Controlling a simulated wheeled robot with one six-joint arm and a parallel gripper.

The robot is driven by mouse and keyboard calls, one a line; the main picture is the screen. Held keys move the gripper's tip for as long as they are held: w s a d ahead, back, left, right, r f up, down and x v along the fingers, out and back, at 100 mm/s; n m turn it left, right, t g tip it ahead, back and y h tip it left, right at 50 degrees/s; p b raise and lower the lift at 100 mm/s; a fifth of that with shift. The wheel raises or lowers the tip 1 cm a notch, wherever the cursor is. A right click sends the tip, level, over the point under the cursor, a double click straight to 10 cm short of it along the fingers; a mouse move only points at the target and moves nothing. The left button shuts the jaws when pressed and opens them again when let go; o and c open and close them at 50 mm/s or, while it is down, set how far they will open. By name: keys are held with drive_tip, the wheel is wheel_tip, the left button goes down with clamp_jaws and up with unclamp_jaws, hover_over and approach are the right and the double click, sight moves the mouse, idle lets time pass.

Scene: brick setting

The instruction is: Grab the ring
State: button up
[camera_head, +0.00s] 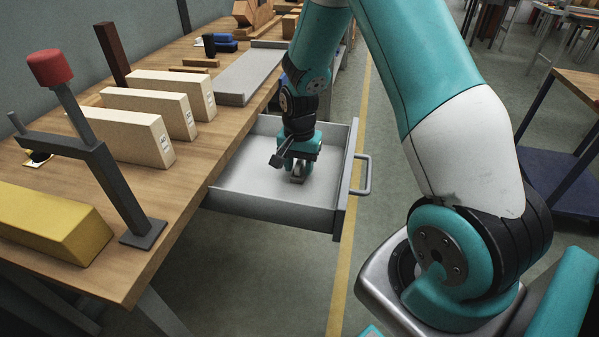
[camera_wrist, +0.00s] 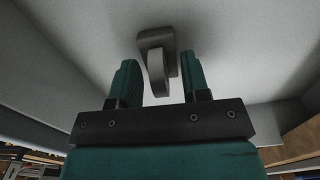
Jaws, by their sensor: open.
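The ring (camera_wrist: 157,72) is a small grey piece seen nearly edge-on, joined to a darker grey block (camera_wrist: 151,39) in the wrist view. In the head view the ring (camera_head: 298,172) shows small and partly hidden below my gripper, inside the open drawer (camera_head: 250,205). My gripper (camera_head: 297,168) points down into the drawer. In the wrist view my gripper (camera_wrist: 159,75) is open, with the ring between its two teal fingers. A gap shows on both sides of the ring, so the fingers appear not to touch it.
The drawer's front panel with its handle (camera_head: 364,175) is at the right of my gripper. The wooden bench (camera_head: 185,165) on the left carries pale blocks (camera_head: 135,135), a yellow block (camera_head: 50,222) and a dark clamp with a red knob (camera_head: 50,68). The drawer floor around is mostly bare.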

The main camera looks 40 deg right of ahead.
clamp_jaws()
idle(0.3)
